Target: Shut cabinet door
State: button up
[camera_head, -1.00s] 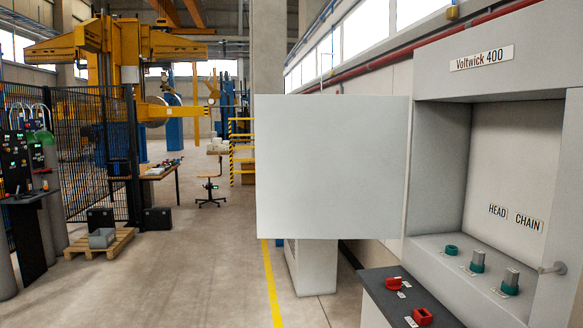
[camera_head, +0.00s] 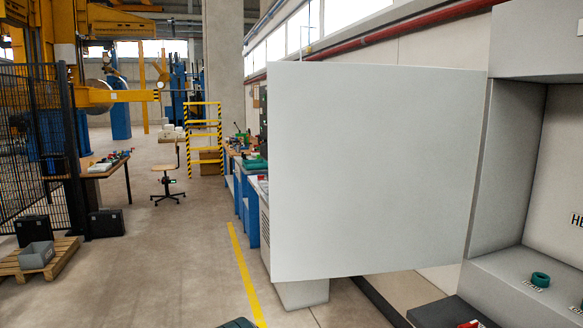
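The cabinet door (camera_head: 375,170) is a large, plain light-grey panel in the middle of the head view. It stands open, swung out to the left of the grey cabinet (camera_head: 530,262), with its right edge beside the cabinet's left side. No handle shows on the face of the door turned to me. My gripper cannot be made out in the view.
A dark-topped counter (camera_head: 450,314) with a red part stands low in front of the cabinet. A yellow floor line (camera_head: 243,272) runs left of the door, with open concrete floor beyond. A pallet with a grey bin (camera_head: 37,255) and a black fence stand at left.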

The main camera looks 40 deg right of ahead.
aim_at(373, 166)
jog(key=i, duration=2.75)
jog(key=z, duration=5.05)
jog(key=k, duration=0.2)
jog(key=u, duration=0.85)
